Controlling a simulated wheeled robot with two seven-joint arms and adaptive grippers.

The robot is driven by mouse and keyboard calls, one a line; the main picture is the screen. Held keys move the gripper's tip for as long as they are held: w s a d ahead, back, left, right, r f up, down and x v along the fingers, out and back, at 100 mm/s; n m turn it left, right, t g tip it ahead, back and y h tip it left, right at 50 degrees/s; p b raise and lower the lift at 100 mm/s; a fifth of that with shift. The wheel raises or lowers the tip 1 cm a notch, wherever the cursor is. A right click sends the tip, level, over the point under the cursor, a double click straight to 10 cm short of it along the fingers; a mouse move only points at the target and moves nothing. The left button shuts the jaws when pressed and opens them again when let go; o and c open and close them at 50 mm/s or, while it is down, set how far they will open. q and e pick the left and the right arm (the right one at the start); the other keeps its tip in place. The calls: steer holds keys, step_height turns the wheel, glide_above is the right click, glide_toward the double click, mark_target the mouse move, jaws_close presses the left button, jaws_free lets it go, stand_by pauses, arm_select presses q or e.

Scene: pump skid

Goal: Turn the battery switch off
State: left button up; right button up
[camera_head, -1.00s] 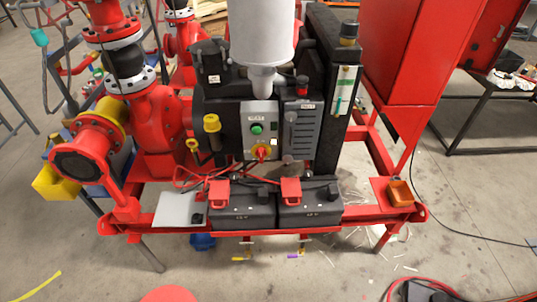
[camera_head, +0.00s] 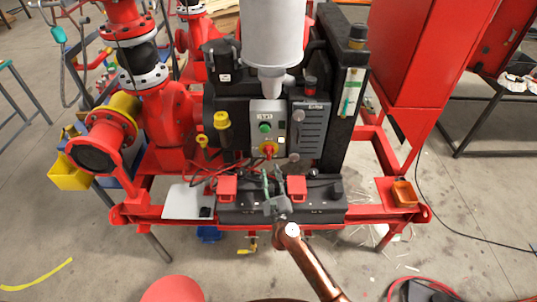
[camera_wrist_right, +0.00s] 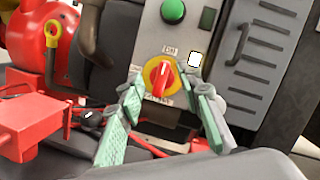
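The battery switch (camera_head: 268,149) is a red knob on a round yellow plate, low on the grey control panel of the pump skid. In the right wrist view the red knob (camera_wrist_right: 162,79) stands roughly upright, with a label reading ON above it. My right gripper (camera_head: 271,176) is in front of and below the switch. Its green-padded fingers (camera_wrist_right: 164,112) are spread wide and empty, one on each side of the knob in the wrist view, apparently short of it. My left gripper is not in view.
A green button (camera_wrist_right: 173,11) sits above the switch on the panel. Two black batteries (camera_head: 318,200) with red terminal covers lie below, on the red frame. A grey louvred box (camera_head: 310,127) is right of the panel, and a yellow-capped part (camera_head: 222,121) is left.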

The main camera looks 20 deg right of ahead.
mark_target(269, 153)
steer(key=w+m+g+h, duration=0.1)
steer(key=w+m, duration=0.1)
steer(key=w, duration=0.1)
steer(key=w+d+m+g+h, duration=0.1)
steer(key=w+m, duration=0.2)
steer(key=w, duration=0.1)
steer(key=w+d+m, duration=0.1)
steer(key=w+m, duration=0.2)
steer(key=shift+w+d+g+h+b, duration=0.15)
steer(key=shift+w+g+h+b, duration=0.05)
steer(key=shift+g+h+b, duration=0.2)
steer(key=shift+c, duration=0.7)
jaws_close()
